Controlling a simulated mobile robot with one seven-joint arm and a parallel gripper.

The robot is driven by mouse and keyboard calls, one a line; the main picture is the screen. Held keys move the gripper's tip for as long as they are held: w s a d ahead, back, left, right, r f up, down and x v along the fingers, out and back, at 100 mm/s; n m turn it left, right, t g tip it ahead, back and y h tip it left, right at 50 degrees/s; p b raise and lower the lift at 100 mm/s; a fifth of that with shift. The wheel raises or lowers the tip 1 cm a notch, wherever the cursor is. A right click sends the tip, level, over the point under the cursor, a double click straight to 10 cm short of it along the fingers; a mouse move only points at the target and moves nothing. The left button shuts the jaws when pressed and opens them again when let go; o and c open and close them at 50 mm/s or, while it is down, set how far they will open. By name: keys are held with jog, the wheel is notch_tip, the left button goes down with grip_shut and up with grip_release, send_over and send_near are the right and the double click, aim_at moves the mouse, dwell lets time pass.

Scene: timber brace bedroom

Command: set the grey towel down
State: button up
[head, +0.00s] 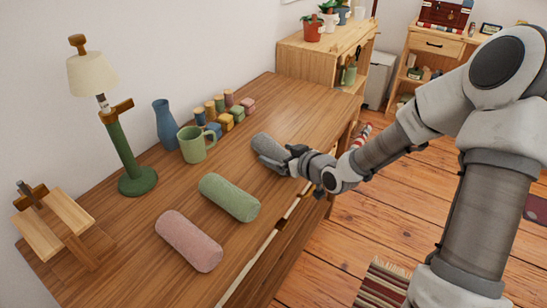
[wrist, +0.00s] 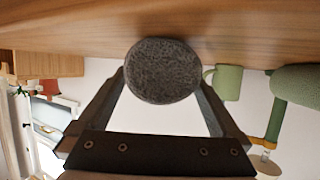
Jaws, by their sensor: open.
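The rolled grey towel (head: 267,146) lies on its side on the wooden desk (head: 290,104), right of the green mug (head: 193,145). My gripper (head: 279,160) is at the towel's near end, low over the desk. In the wrist view the towel's round end (wrist: 163,66) sits between the two open fingers, against the desk surface, which appears at the top. Whether either finger still touches the towel is hard to tell. A rolled green towel (head: 229,197) and a rolled pink towel (head: 189,240) lie nearer on the desk.
A green lamp (head: 122,150), a blue vase (head: 166,125) and several small coloured blocks (head: 226,121) stand along the wall side. A wooden stand (head: 58,228) is at the near left. A cabinet with plants (head: 312,57) adjoins the far end. Bare desk lies beyond the grey towel.

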jog(key=shift+w+a+f, duration=0.25)
jog(key=shift+w+a, duration=0.1)
jog(key=shift+w, duration=0.25)
jog(key=c, duration=1.5)
